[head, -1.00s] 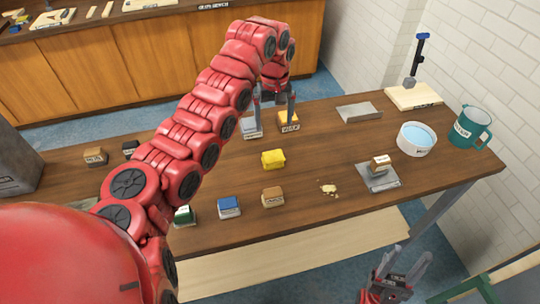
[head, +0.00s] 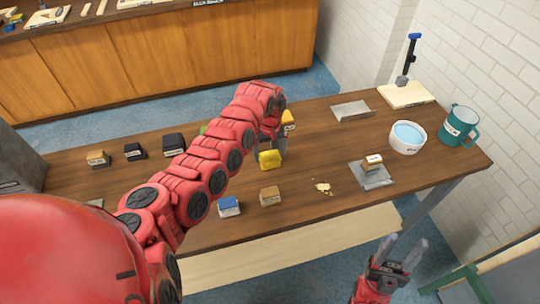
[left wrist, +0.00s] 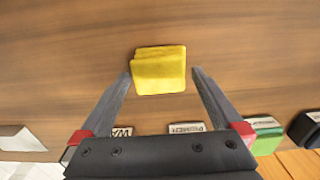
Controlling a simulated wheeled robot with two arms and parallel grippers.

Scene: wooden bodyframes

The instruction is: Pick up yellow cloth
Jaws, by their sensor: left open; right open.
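The yellow cloth (head: 270,159) is a small folded block lying on the wooden table. It also shows in the left wrist view (left wrist: 158,70), just beyond and between the fingertips. My left gripper (head: 268,147) is open above and beside the cloth, its fingers pointing down around it in the head view. In the left wrist view the left gripper (left wrist: 159,82) has clear gaps on both sides of the cloth. My right gripper (head: 405,250) is open and empty in front of the table's near edge.
A tan block (head: 270,196) and a blue-topped block (head: 229,206) stand nearer on the table (head: 330,150). Blocks stand behind my left arm.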

